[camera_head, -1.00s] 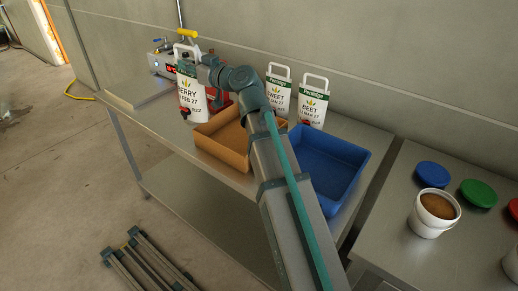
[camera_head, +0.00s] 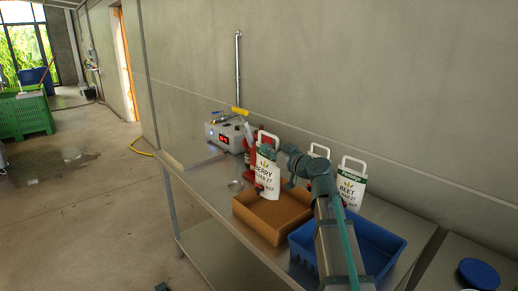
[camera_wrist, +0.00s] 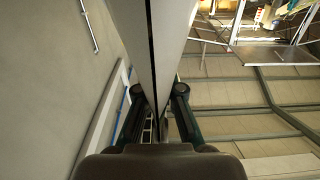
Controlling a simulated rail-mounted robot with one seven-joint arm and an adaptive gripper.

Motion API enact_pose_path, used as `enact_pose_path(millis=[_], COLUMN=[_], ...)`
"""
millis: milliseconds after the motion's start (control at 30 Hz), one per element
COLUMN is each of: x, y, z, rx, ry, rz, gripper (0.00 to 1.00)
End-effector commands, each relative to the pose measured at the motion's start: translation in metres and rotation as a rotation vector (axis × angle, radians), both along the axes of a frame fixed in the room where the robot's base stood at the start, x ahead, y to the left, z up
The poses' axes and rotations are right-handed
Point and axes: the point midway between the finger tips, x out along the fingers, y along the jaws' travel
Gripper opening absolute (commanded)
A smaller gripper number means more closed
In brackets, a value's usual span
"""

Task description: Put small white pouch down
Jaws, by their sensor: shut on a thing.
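A white pouch with a green band, a loop handle and BERRY lettering (camera_head: 266,172) hangs upright from my gripper (camera_head: 277,153). In the head view it shows in front of the red equipment and just above the back left of the brown tray; whether its bottom touches anything is unclear. In the wrist view the pouch (camera_wrist: 150,35) is a tall pale sheet seen edge-on between the two dark fingers of my gripper (camera_wrist: 156,95), which is shut on it.
The brown tray (camera_head: 247,220) and blue tray (camera_head: 305,254) stand on the steel bench (camera_head: 212,190). Another white pouch marked BEET (camera_head: 350,190) stands behind the blue tray, with one more partly hidden by my arm. A grey machine (camera_head: 224,136) stands at the back left.

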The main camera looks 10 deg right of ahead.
Motion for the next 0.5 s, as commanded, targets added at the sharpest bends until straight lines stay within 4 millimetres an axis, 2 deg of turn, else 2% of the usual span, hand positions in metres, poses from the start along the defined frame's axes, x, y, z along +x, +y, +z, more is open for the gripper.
enact_pose_path(millis=[33,200,500], x=[0.010,0.021,0.033], y=[-0.010,-0.025,-0.039], z=[-0.001,-0.026,-0.051], rx=[0.003,0.003,0.003], ry=[0.001,0.001,-0.001], rz=[-0.004,-0.002,0.000], gripper=[0.00,0.00,0.00])
